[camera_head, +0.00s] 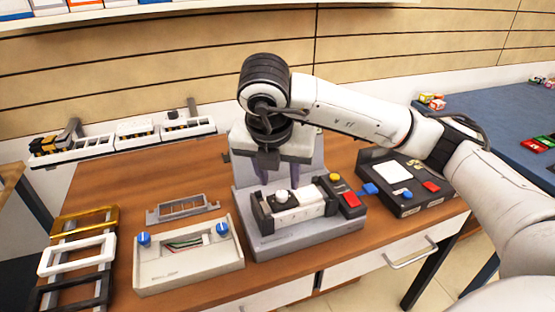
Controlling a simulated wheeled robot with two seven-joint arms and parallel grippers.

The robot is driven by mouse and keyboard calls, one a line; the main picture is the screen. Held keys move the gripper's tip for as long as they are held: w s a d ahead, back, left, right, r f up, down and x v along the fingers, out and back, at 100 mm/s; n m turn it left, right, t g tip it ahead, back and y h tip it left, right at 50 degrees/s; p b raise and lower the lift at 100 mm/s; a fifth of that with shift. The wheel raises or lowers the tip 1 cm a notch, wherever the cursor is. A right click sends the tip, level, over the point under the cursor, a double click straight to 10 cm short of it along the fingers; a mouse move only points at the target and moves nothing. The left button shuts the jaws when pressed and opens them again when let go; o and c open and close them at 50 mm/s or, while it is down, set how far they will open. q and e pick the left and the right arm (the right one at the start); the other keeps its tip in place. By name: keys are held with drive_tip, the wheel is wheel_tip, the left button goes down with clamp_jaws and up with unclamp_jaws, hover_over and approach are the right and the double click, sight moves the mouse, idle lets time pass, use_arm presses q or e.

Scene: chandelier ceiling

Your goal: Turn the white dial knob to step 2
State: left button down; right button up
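The white dial knob (282,197) stands on the left part of a white module, which sits in a grey fixture (270,242) at the table's middle. My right gripper (290,174) points down just behind the knob and the module in the picture. Its two dark fingers hang well apart with nothing seen between them, so it looks open. It does not appear to touch the knob. The knob's step markings are too small to read. My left gripper is not in view.
A yellow button and a red switch (351,199) sit at the fixture's right. A black control box (405,188) stands further right. A pale panel with blue knobs (188,262) lies left, beside colored frames (78,254). White trays (133,134) stand behind.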

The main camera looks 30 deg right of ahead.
drive_tip(key=shift+p+v, duration=0.4)
drive_tip(key=shift+v, duration=1.8)
drive_tip(key=shift+s+f, duration=0.1)
